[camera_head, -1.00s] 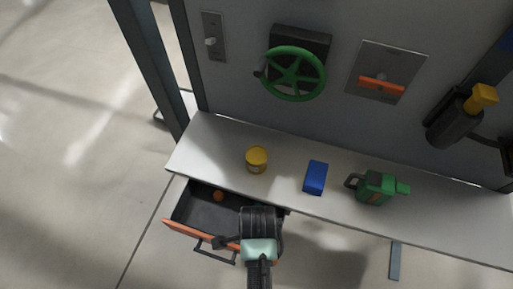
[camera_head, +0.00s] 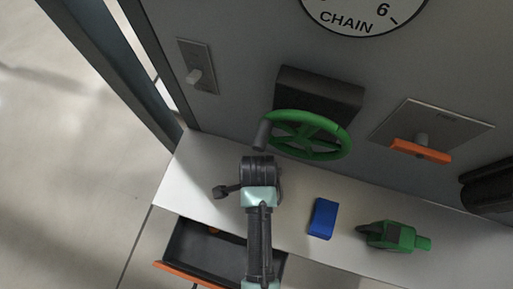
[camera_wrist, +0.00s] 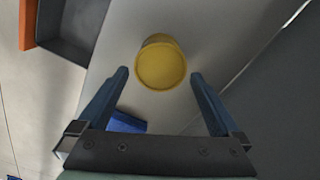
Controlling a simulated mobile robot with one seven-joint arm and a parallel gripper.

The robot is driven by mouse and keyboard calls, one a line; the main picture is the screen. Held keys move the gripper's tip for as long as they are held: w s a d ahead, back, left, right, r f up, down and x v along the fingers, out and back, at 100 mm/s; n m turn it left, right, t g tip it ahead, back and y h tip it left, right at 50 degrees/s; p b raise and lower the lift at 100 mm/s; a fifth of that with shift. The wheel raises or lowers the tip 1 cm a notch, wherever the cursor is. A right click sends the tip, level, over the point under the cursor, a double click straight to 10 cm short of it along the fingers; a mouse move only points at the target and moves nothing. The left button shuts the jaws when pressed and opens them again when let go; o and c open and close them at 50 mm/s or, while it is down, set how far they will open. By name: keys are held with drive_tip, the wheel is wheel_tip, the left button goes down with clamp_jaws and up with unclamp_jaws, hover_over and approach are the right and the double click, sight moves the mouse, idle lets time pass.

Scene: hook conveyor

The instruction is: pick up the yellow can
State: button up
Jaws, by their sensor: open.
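The yellow can (camera_wrist: 161,66) stands on the white shelf in the wrist view, its round top facing the camera. My gripper (camera_wrist: 160,75) is open, with one blue finger on each side of the can's near part and a gap between each finger and the can. The can appears apart from both fingers. In the head view my gripper and arm (camera_head: 258,185) hang over the shelf and hide the can.
An open drawer (camera_head: 200,245) with an orange front is below. A green handwheel (camera_head: 312,135) projects from the panel just behind my arm.

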drive_tip(key=shift+w+f, duration=0.1)
drive_tip(key=shift+f, duration=0.25)
drive_tip(key=shift+s+f, duration=0.3)
drive_tip(key=shift+f, duration=0.65)
drive_tip(key=shift+w+f+p, duration=0.2)
drive_tip(key=shift+f+p, duration=0.2)
drive_tip(key=shift+f, duration=2)
drive_tip(key=c, duration=1.5)
drive_tip(key=shift+r, duration=0.2)
